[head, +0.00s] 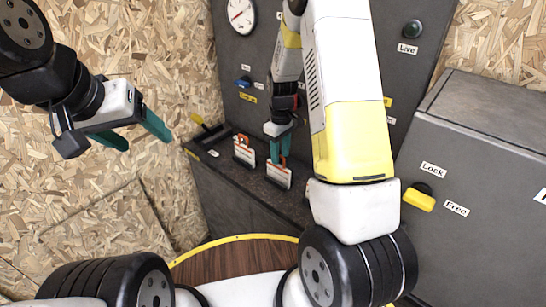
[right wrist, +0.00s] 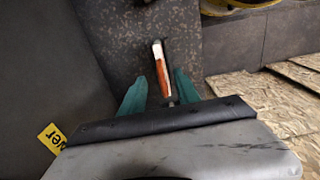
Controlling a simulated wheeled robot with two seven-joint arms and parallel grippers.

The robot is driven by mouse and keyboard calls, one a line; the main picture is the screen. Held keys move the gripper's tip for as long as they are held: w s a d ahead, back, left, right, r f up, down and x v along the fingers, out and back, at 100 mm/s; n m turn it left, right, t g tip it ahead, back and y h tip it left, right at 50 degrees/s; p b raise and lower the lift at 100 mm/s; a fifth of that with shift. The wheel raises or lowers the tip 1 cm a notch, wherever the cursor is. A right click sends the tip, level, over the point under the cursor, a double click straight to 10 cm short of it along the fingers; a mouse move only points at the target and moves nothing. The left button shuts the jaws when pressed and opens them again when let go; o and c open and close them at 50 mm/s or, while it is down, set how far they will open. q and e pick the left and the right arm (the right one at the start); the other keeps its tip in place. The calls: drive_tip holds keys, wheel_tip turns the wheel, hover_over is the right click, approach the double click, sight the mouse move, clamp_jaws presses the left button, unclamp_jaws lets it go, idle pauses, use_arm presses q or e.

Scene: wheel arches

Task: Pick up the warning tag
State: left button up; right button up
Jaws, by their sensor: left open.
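Two white warning tags with orange tops stand on the dark ledge, one further left (head: 244,152) and one nearer (head: 279,176). My right gripper (head: 280,148) points down over the nearer tag, its teal fingers close to the orange top. In the right wrist view a tag (right wrist: 160,65), seen edge-on in orange and white, lies between the two fingertips (right wrist: 158,88), with a gap on each side. The right gripper looks open. My left gripper (head: 142,134) is open and empty in front of the wooden wall, well left of the tags.
A dark panel behind the ledge (head: 300,200) carries a gauge (head: 241,15), a blue switch (head: 243,82) and a green button (head: 413,29). A yellow-handled lever (head: 210,126) stands left of the tags. A grey cabinet (head: 490,130) with a yellow handle (head: 419,199) is at right.

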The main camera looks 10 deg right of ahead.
sight(279, 165)
drive_tip(key=f, duration=0.6)
drive_tip(key=shift+a, duration=0.2)
clamp_jaws()
